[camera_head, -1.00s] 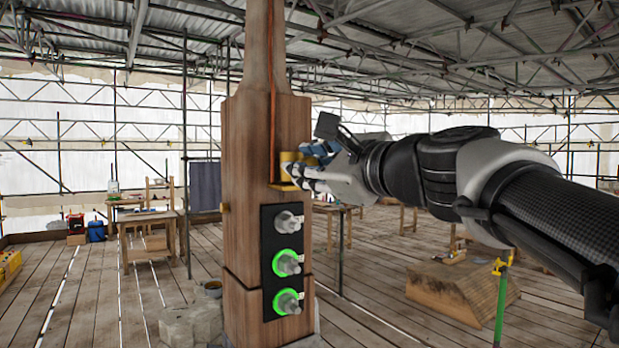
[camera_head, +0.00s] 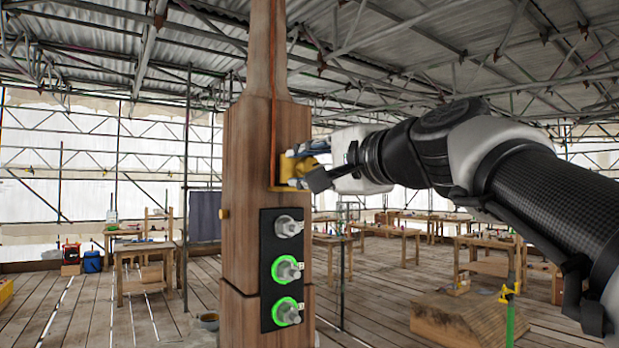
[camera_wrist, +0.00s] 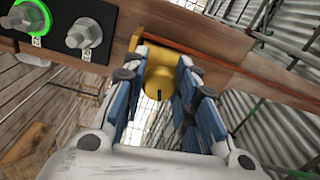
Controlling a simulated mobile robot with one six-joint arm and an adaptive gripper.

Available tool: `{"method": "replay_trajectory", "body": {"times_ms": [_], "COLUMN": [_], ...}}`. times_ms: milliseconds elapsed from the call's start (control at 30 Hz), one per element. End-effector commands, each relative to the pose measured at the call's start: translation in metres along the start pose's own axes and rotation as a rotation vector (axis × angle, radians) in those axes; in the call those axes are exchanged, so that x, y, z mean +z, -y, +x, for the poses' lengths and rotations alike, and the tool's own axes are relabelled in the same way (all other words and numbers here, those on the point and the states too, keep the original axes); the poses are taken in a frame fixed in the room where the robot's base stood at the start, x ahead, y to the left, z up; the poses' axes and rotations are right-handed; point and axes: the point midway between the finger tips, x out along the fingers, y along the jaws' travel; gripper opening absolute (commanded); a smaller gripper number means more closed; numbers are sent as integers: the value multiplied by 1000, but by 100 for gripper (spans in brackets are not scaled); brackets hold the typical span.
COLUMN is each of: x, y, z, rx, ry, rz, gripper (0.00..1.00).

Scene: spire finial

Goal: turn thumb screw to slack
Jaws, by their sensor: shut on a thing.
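The yellow thumb screw (camera_head: 288,168) is on the right side of the wooden post, at a yellow bracket. In the wrist view its round knob (camera_wrist: 160,82) shows a dark slot and lies between my blue-padded fingers. My gripper (camera_head: 303,163) is shut on the thumb screw, with a finger on either side of it. The fingers hide part of the knob in the head view. A copper-coloured strip (camera_head: 273,95) runs down a groove in the post (camera_head: 240,190) to the bracket.
A black panel (camera_head: 268,245) below the bracket carries several grey bolts; the lower two have lit green rings, the top one is unlit. A wooden block (camera_head: 465,320) lies at lower right. Workbenches stand behind, with open plank floor between.

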Motion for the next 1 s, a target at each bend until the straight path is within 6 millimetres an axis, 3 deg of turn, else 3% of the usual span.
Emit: {"method": "replay_trajectory", "body": {"times_ms": [1000], "x": [-2], "y": [-4], "z": [0], "rx": [0], "ry": [-1], "rz": [-948], "gripper": [3]}}
